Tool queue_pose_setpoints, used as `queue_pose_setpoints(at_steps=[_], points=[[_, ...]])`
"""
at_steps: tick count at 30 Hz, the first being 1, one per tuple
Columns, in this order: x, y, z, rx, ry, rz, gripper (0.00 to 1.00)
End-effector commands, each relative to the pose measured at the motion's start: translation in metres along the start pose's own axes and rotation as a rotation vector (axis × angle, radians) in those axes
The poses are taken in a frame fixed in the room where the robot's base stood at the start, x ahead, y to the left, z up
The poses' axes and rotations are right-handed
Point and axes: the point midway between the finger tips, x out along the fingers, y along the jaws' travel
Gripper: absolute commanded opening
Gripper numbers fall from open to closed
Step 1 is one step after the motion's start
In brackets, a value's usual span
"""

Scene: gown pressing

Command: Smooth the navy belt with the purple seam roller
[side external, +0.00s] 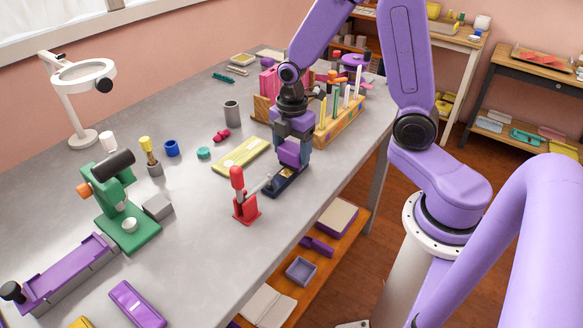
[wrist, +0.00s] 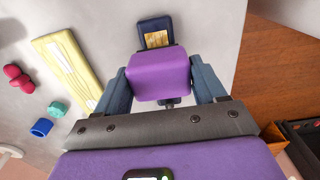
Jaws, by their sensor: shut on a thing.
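My gripper (side external: 291,150) is shut on a purple block-shaped piece, which I take to be the seam roller (side external: 290,155). In the wrist view the roller (wrist: 160,76) sits between both fingers (wrist: 161,90). The navy belt (side external: 284,183) appears as a short dark blue piece with a gold patch, near the table's front edge. In the wrist view the belt (wrist: 155,24) shows just beyond the roller, which hides part of it. The roller is over or right beside the belt; I cannot tell whether they touch.
A yellow folded cloth (side external: 241,156) lies behind. A wooden rack (side external: 341,120) stands to the right. A green press (side external: 128,228) is at left.

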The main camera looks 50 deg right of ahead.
Motion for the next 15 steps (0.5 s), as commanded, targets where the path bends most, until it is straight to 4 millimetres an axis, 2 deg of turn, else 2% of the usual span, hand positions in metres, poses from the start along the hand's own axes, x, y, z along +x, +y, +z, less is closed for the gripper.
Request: queue_pose_setpoints(at_steps=[5, 15], points=[[0.0, 0.0, -0.004, -0.002, 0.0, -0.001, 0.36], [0.0, 0.0, -0.033, -0.004, 0.0, -0.001, 0.36]])
